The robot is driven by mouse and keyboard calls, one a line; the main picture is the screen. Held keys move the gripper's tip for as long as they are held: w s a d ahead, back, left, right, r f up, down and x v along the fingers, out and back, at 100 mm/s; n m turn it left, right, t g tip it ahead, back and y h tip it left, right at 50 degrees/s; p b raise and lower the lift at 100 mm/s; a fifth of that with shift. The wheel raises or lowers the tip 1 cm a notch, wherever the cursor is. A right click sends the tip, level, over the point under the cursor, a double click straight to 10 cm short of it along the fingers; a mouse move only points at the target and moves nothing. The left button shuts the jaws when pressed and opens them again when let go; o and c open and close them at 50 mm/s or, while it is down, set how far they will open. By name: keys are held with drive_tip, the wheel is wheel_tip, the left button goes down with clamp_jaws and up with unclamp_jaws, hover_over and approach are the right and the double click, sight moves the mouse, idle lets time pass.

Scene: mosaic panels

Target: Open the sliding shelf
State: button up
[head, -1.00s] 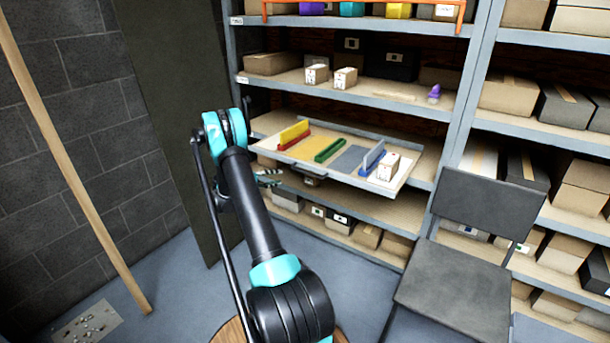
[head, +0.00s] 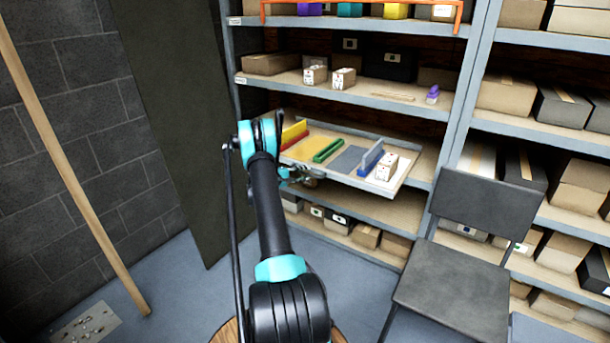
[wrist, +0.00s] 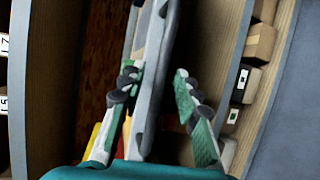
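The sliding shelf (head: 352,178) is a pale tray with a grey rim, carrying yellow, red, green, grey and blue panels and a small white box. It sits at mid height in the rack, with its front lip jutting out past the rack's front. My gripper (head: 298,174) is at the left part of this front lip. In the wrist view the shelf's grey edge (wrist: 152,55) runs between the two green-padded fingers of my gripper (wrist: 155,76). The fingers are apart, one on each side of the edge, with a gap at the right finger. My arm hides the shelf's left end.
A dark chair (head: 455,275) stands close at the right, in front of the rack. A dark upright panel (head: 165,130) and a leaning wooden pole (head: 70,165) are on the left. Boxes fill the shelves above and below.

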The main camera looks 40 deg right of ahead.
drive_tip(key=shift+d, duration=0.4)
drive_tip(key=shift+c, duration=0.2)
clamp_jaws()
